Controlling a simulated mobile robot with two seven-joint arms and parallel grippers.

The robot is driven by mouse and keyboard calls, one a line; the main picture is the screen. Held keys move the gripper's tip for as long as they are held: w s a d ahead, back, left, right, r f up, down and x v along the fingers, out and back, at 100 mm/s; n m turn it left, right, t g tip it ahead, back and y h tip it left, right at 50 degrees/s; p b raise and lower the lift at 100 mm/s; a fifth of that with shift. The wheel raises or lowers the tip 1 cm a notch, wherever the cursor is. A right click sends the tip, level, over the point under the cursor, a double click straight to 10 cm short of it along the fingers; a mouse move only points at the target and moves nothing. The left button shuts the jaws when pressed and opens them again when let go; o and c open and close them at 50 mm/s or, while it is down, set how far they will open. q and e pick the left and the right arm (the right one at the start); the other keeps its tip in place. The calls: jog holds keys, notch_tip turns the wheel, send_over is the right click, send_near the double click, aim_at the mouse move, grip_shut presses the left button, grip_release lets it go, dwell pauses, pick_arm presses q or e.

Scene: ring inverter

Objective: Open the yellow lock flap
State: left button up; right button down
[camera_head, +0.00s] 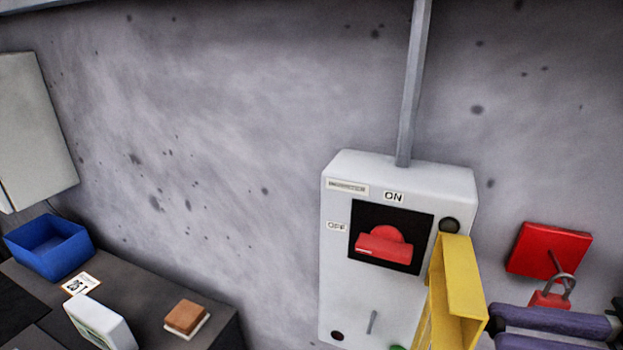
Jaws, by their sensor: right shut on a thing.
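A white inverter box (345,270) is mounted on the wall, with ON and OFF labels. A red rotary switch (385,245) sits in its black square panel. The yellow lock flap (462,270) stands out from the box's right side, swung away from the red switch, which is uncovered. My right gripper (492,325), with purple fingers, comes in from the lower right. Its fingertips meet the flap's right edge and are shut on it; the exact contact is partly hidden. My left gripper is not in view.
A red plate (548,247) on the wall at the right carries a red padlock (550,298), close above my right gripper. At left, a dark table holds a blue bin (48,262), a white box (98,322) and a brown-topped block (186,316).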

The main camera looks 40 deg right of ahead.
jog(key=shift+d+n, duration=0.3)
jog(key=c, duration=0.8)
grip_release()
jog(key=shift+o, duration=0.2)
jog(key=shift+s+d+f, duration=0.1)
jog(key=shift+s+d, duration=0.15)
jog(key=shift+s, duration=0.1)
jog(key=b+v, duration=0.3)
jog(key=v, duration=0.6)
jog(key=shift+d, duration=0.2)
